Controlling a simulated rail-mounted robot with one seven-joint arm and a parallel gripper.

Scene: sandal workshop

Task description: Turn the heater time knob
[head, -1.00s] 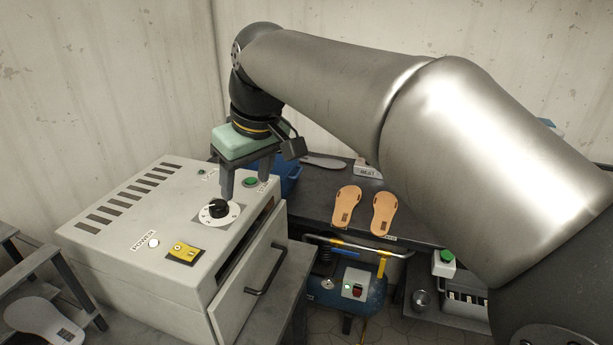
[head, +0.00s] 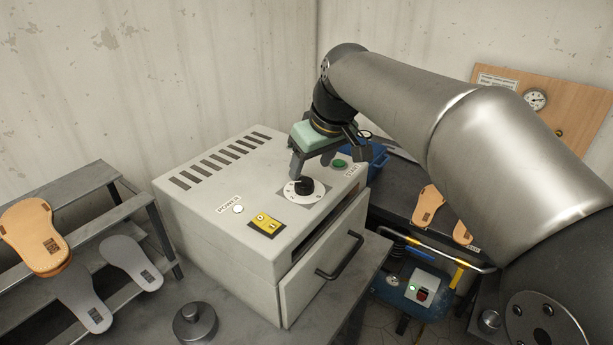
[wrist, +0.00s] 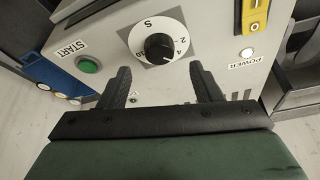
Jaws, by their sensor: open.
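The heater time knob (head: 304,186) is a black round knob with a white pointer line. It sits on a white numbered dial on top of the pale heater box (head: 235,262). In the wrist view the knob (wrist: 158,46) is beyond the fingertips, roughly centred between them, with nothing touching it. My gripper (head: 312,166) is just behind and above the knob in the head view, its fingers pointing down. In the wrist view my gripper (wrist: 163,75) shows two black fingers spread apart and empty.
A green START button (head: 340,164) and a yellow power switch (head: 266,224) flank the knob. The drawer handle (head: 341,256) sticks out in front. A rack (head: 160,235) with sandal soles stands left. A blue bin (head: 377,158) stands behind the heater.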

